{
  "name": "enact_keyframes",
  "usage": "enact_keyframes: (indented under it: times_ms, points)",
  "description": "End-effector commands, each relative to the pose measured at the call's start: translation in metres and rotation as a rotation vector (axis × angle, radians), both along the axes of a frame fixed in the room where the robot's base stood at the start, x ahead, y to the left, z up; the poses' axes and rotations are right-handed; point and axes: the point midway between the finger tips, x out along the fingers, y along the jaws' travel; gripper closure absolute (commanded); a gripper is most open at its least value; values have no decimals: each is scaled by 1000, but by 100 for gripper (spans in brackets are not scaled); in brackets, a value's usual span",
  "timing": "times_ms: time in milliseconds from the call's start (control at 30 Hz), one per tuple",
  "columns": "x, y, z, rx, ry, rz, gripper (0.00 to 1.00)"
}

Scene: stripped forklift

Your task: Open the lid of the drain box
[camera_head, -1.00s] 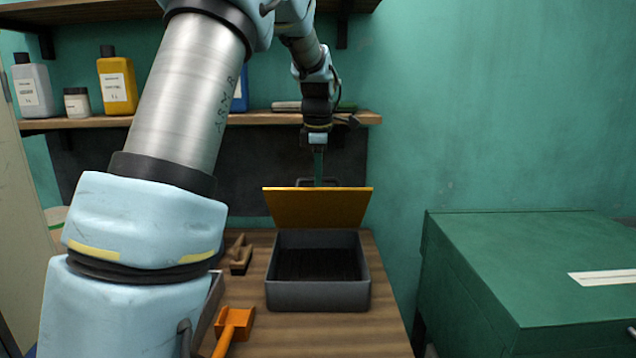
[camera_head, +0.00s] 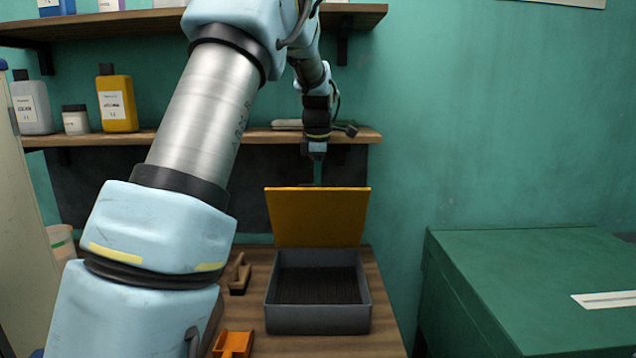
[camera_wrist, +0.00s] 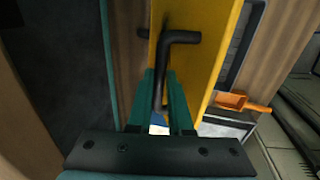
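The drain box (camera_head: 318,320) is a grey open-topped box with a dark ribbed inside, on the wooden bench. Its yellow lid (camera_head: 318,217) stands raised, nearly upright, at the box's back edge. In the wrist view the lid (camera_wrist: 212,65) is seen close and edge-on, with a black bar handle (camera_wrist: 162,70) on one face. My gripper (camera_wrist: 161,98) has its green fingers on both sides of the handle bar, and they appear closed on it. In the head view the gripper's fingers are mostly hidden behind the lid; only the wrist above it shows.
An orange tool (camera_head: 233,344) and a brown wooden item (camera_head: 239,275) lie left of the box. A shelf (camera_head: 260,136) with bottles runs behind, close to my wrist. A green cabinet (camera_head: 530,270) stands at the right, across a gap.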

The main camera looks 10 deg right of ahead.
Motion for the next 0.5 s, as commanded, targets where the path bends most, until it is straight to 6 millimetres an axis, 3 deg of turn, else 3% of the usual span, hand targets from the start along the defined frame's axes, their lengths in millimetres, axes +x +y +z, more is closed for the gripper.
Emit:
enact_keyframes:
  times_ms: [33,233,500]
  points:
    - [0,3,-5,6,7,3,77]
    - [0,1,-3,4,4,2,55]
    - [-1,1,-1,1,3,1,53]
